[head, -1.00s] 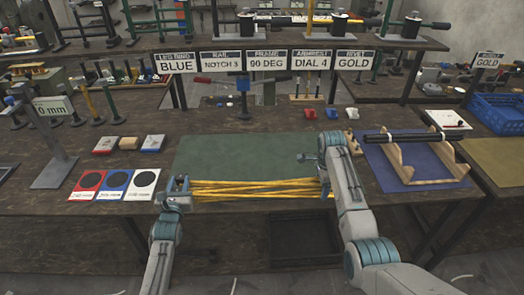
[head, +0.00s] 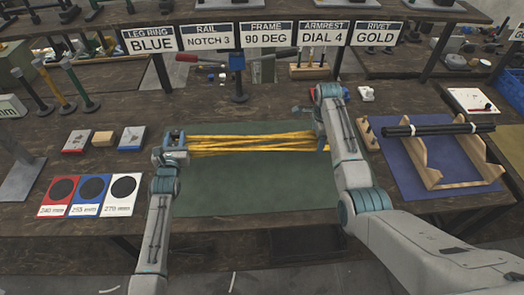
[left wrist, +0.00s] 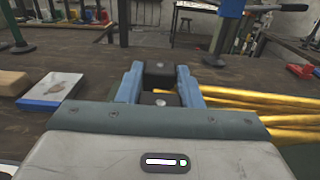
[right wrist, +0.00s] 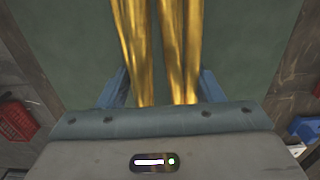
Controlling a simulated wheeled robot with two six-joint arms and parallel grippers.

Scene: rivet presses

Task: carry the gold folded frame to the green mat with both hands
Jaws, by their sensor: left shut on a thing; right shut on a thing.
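The gold folded frame (head: 255,143) is a bundle of long gold tubes lying left to right over the far part of the green mat (head: 255,190). My left gripper (head: 173,146) is shut on its left end, and my right gripper (head: 322,138) is shut on its right end. In the left wrist view the tubes (left wrist: 275,115) run off to the right from between the blue fingers (left wrist: 160,85). In the right wrist view the tubes (right wrist: 160,45) run straight away from the fingers over green. I cannot tell how far the frame is above the mat.
Red, blue and white size cards (head: 92,194) lie left of the mat. A blue mat (head: 405,160) with a wooden cradle (head: 445,178) holding black tubes (head: 438,129) is to the right. A press with a red handle (head: 237,70) stands behind the mat. The mat's near part is clear.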

